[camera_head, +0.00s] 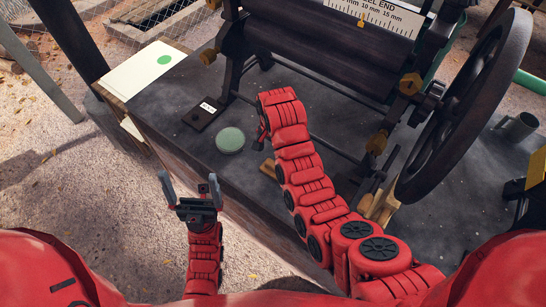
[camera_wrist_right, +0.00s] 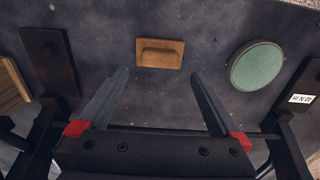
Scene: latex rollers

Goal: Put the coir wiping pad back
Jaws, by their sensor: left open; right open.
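The coir wiping pad appears to be the brown block with a raised grip (camera_wrist_right: 160,53), lying flat on the dark bench top in the right wrist view. In the head view only a brown edge of it (camera_head: 267,168) shows beside my right arm. My right gripper (camera_wrist_right: 160,82) is open and empty; the pad lies beyond and between its fingertips, apart from them. In the head view its fingers are hidden under my wrist. My left gripper (camera_head: 190,187) is open and empty, in front of the bench's front edge.
A round green disc (camera_head: 230,139) and a labelled black plate (camera_head: 203,113) lie left of the pad. The roller machine (camera_head: 310,60) stands behind, with a large handwheel (camera_head: 465,105) at right. A white board with a green dot (camera_head: 143,68) is at the left corner.

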